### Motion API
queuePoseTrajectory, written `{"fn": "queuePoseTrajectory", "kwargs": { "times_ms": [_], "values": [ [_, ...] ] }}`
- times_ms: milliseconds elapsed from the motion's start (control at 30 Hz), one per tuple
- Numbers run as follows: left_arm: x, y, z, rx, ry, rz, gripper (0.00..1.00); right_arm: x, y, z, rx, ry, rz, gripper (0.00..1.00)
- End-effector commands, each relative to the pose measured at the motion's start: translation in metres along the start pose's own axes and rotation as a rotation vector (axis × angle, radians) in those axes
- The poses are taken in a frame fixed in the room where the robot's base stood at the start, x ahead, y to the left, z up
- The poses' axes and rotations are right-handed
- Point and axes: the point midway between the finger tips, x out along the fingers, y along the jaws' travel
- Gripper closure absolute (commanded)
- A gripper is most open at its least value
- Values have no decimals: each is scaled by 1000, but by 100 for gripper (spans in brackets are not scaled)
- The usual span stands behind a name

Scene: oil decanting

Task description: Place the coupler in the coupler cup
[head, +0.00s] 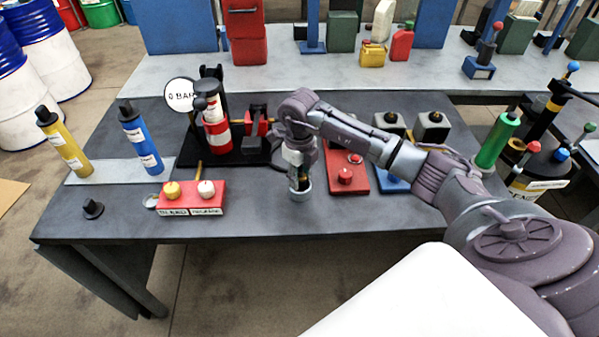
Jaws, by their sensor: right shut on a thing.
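My right gripper (299,166) reaches in from the right and points down over the middle of the grey table. It is shut on the coupler (302,183), a small dark and brass-coloured piece mostly hidden by the fingers. A small round grey cup (299,195), which looks like the coupler cup, stands directly below the gripper. The coupler's lower end is at the cup's mouth; I cannot tell whether it is inside or just above it. My left gripper is not in view.
A red box with two knobs (190,200) stands left of the cup. A red panel (346,181) lies close on the right. Yellow (66,145) and blue (140,139) cylinders stand at the left, with a black knob (93,209) in front. The table's front strip is clear.

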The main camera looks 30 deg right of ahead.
Motion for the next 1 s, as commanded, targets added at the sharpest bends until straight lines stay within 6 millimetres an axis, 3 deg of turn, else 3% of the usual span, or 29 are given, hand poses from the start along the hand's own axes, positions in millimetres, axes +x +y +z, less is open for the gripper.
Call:
{"fn": "queuePoseTrajectory", "kwargs": {
  "times_ms": [300, 333, 467, 767, 1000],
  "values": [
    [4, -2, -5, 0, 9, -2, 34, 4, 0, 1, 0, -3, 0, 100],
    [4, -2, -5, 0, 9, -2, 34, 4, 0, 0, 0, -2, 0, 65],
    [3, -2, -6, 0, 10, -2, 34, 3, 0, 0, 0, -2, 0, 43],
    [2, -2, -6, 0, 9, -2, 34, 2, 0, 0, 0, -2, 1, 41],
    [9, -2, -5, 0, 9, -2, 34, -23, -1, 2, 0, -7, -2, 41]
  ]
}}
